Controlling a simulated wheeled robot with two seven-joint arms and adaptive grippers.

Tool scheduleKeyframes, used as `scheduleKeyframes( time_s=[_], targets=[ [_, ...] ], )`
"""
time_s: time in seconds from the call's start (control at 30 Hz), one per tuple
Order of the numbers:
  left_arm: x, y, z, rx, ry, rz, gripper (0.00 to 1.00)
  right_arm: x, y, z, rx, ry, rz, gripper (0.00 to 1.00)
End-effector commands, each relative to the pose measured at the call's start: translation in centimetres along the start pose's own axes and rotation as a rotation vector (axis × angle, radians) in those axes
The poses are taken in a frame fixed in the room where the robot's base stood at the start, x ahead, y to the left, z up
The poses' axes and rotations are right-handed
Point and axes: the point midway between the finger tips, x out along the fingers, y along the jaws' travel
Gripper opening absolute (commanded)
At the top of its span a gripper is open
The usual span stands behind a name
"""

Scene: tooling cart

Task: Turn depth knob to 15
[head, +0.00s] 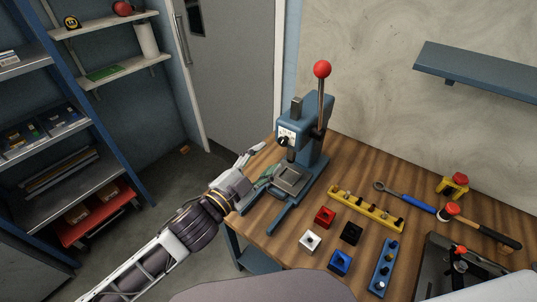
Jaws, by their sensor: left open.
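The depth knob (283,141) is a small black knob on a white dial plate, on the front of a blue press (313,146). The press has a lever topped by a red ball (322,69). The knob's setting is too small to read. My left gripper (262,161) is open and empty. In the picture it is left of and below the knob, apart from it, near the press's square plate (291,179). My right gripper is not in view.
On the wooden bench (278,239) are red, white, black and blue blocks, a yellow rack (366,209), a blue rack (384,267), a wrench (405,197) and a hammer (484,227). Shelves stand at the left.

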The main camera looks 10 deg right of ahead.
Motion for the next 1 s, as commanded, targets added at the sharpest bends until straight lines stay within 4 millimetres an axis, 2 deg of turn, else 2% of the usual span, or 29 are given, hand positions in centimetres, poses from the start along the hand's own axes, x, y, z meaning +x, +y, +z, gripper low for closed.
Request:
scheduleKeyframes(
  time_s=[0.3, 0.5, 1.0],
  targets=[
    [-2.7, 0.1, 0.0, 0.001, -0.001, 0.001, 0.49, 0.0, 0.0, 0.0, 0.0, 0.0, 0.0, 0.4],
    [-3.8, 0.0, 0.0, 0.001, 0.0, 0.001, 0.49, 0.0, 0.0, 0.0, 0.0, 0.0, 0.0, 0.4],
    [-4.3, 0.0, -0.1, 0.001, 0.0, 0.0, 0.49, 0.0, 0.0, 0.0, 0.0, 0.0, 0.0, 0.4]
  ],
)
